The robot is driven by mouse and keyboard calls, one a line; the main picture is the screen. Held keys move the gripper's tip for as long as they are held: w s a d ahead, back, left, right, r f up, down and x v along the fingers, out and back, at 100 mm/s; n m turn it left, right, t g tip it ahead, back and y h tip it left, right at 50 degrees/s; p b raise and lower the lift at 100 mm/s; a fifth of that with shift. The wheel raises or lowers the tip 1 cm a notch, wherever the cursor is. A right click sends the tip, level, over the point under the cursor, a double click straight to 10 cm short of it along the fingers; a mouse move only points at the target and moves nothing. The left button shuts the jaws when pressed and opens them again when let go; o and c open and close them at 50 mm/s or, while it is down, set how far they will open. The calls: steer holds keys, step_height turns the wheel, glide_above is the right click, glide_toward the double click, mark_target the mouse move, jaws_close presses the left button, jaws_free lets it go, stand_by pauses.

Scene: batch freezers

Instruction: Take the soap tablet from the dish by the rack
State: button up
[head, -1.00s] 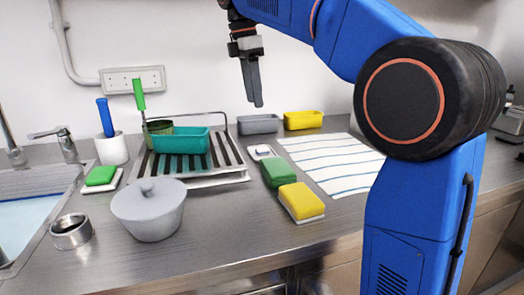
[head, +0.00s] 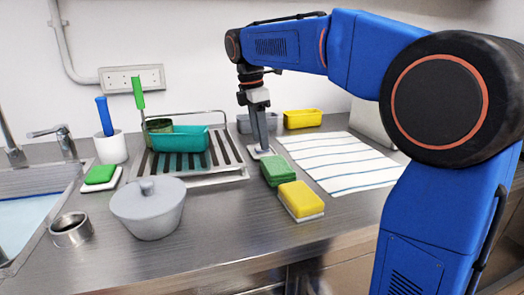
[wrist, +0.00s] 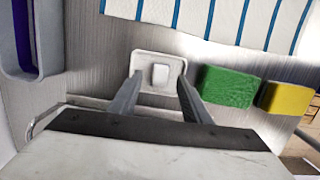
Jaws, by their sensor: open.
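The soap tablet (wrist: 160,74) is a small white block lying in a small pale square dish (wrist: 143,59), seen in the wrist view. In the head view the dish (head: 257,155) stands just right of the dark-slatted rack (head: 235,172), and the tablet there is hidden by my gripper. My gripper (head: 263,148) points down over the dish. In the wrist view its two open fingers (wrist: 158,92) come in on either side of the dish's near part, with the tablet between and just beyond the tips. I cannot tell how high the tips are above it.
Right of the dish are a green sponge (head: 279,170), a yellow sponge (head: 300,200) and a striped cloth (head: 345,170). Grey (head: 240,124) and yellow (head: 302,118) tubs stand behind. A teal tub (head: 178,140) sits on the rack. A lidded grey pot (head: 148,212) stands in front.

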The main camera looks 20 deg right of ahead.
steer(key=shift+d+f, duration=0.1)
steer(key=shift+f, duration=0.9)
jaws_close()
steer(key=shift+r, duration=0.1)
